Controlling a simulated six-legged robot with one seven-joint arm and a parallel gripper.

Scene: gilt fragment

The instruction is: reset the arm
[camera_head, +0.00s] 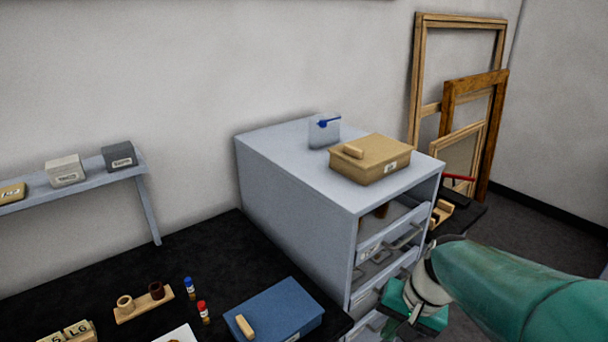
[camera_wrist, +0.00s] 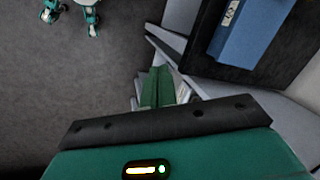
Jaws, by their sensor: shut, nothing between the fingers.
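My gripper (camera_wrist: 158,88) shows in the wrist view with its two green fingers together and nothing between them. In the head view my green arm comes in from the right, and my gripper (camera_head: 412,310) is in front of the grey drawer cabinet (camera_head: 300,185), by its drawers. The fingertips are hard to make out there. The top drawer (camera_head: 385,240) looks partly open. I cannot tell whether my gripper touches the cabinet.
A tan box (camera_head: 370,165) and a small clear container (camera_head: 323,130) stand on the cabinet. A blue box (camera_head: 275,312) lies on the black table (camera_head: 215,255). Wooden frames (camera_head: 460,80) lean on the wall at the right. Grey floor (camera_wrist: 60,80) is open in the wrist view.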

